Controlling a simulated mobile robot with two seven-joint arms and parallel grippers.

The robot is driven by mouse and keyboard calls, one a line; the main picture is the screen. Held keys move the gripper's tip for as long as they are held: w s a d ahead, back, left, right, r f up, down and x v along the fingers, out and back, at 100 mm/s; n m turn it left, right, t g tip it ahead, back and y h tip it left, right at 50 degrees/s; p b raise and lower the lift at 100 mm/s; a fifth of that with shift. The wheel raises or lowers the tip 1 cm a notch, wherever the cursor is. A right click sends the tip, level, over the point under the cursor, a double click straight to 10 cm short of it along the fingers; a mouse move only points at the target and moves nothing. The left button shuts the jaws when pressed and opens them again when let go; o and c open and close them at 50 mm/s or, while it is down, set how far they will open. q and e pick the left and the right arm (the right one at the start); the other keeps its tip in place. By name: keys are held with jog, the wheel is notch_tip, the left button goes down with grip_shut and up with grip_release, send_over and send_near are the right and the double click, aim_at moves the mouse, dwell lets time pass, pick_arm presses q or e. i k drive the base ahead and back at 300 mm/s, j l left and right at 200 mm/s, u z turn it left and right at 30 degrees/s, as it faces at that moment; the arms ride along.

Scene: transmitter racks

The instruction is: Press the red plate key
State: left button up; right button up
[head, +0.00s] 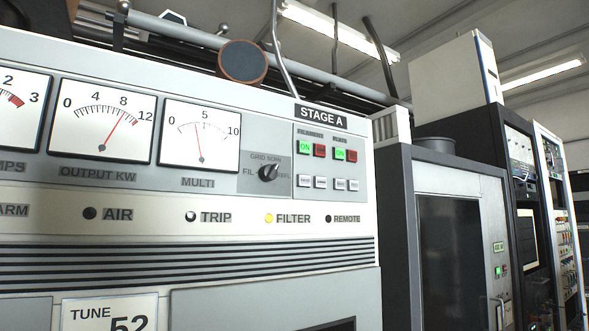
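The red plate key (352,156) is a small square key at the upper right of the cabinet front, under the STAGE A sign (321,117). It sits right beside a lit green ON key (339,154), below a small blurred label that seems to read PLATE. A second pair to its left, under another blurred label, has a green ON key (305,147) and a red key (320,151). Neither of my grippers is in view, and nothing covers the keys.
Several small pale keys (321,182) lie below the coloured ones. A rotary knob (268,172) protrudes to their left, near the MULTI meter (199,137). A dark-framed cabinet (396,230) stands to the right. The space before the panel looks clear.

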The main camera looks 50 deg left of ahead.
aim_at(352, 155)
jog(key=u, duration=1.25)
